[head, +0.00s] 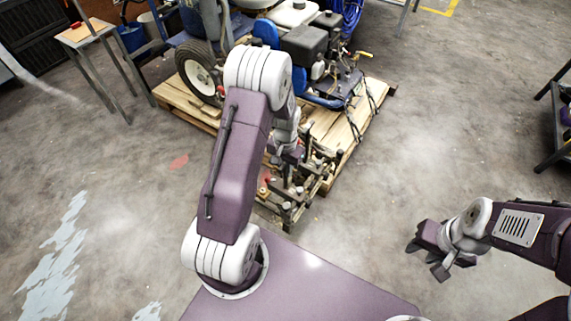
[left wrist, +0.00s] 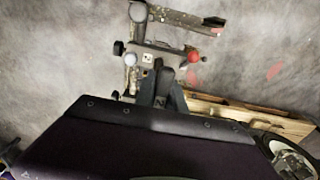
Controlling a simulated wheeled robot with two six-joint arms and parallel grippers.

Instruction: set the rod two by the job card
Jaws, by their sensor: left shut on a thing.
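The line striper (head: 305,45) stands on a wooden pallet (head: 345,133), with a dark rod-and-bracket assembly (head: 300,190) at its near end. My left gripper (head: 288,155) reaches down to this assembly, its fingers partly hidden in the head view. In the left wrist view my left gripper (left wrist: 164,92) is shut on a dark upright piece (left wrist: 163,73), possibly a rod or handle. Beyond it are a red knob (left wrist: 194,57), a pale knob (left wrist: 130,59) and a small marked plate (left wrist: 147,60). I cannot tell which part is rod two. No job card is recognisable. My right gripper (head: 426,260) is open and empty above the floor.
A small table (head: 86,31) stands at the upper left beside a blue bucket (head: 131,37). A dark rack (head: 558,115) stands at the right edge. The floor right of the pallet is clear. The striper's wheel (head: 201,76) is close behind my left arm.

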